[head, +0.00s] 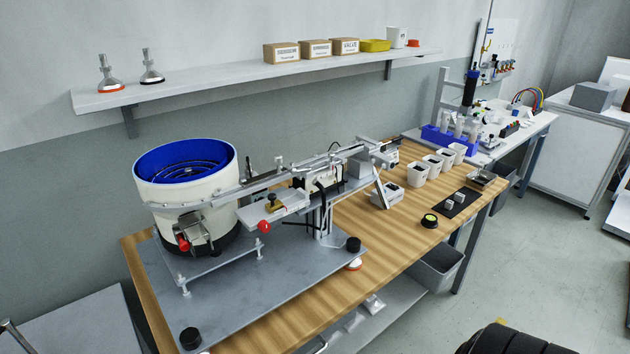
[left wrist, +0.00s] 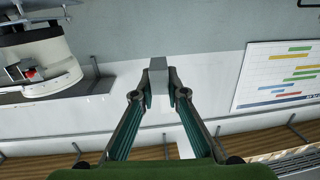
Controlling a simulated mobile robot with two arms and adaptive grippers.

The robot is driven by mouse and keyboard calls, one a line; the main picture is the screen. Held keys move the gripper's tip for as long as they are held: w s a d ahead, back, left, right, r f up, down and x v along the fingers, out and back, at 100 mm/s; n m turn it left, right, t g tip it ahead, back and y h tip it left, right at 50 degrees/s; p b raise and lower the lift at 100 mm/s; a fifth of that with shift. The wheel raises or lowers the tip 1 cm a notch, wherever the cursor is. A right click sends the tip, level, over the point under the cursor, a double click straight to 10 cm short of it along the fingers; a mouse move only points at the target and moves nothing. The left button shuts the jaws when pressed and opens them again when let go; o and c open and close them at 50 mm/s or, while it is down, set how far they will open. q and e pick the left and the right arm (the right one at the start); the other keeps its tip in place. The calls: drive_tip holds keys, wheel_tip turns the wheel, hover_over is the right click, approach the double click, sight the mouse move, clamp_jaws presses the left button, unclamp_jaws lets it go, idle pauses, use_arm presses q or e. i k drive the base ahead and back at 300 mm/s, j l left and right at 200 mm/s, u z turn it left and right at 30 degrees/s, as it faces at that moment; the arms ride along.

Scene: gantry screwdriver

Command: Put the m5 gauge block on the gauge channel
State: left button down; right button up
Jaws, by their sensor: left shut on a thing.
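In the left wrist view my left gripper (left wrist: 159,92) is shut on a small grey block (left wrist: 158,66), which sticks out past the fingertips. No mark can be read on it, so I cannot tell its size from the picture. In the head view another small light block or pair of blocks (head: 459,197) sits on a black mat on the bench. A long metal feed track (head: 280,180) runs from the bowl feeder (head: 190,200) to the right. I cannot tell for sure which part is the gauge channel. Neither gripper shows in the head view.
The wooden bench (head: 365,245) has open room at its front edge. White cups (head: 418,174), a round black-and-yellow item (head: 429,220) and a small grey device (head: 386,196) stand on it. A red knob (head: 264,226) sticks out below the track. A wall shelf (head: 230,82) hangs above.

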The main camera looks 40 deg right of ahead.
sight(293, 202)
drive_tip(key=i+j+z, duration=0.1)
drive_tip(key=z, duration=0.35)
drive_tip(key=j+z, duration=0.15)
drive_tip(key=z, duration=0.25)
drive_tip(key=j+z, duration=0.2)
drive_tip(key=z, duration=0.25)
drive_tip(key=j+z, duration=0.2)
drive_tip(key=z, duration=0.2)
drive_tip(key=i, duration=0.05)
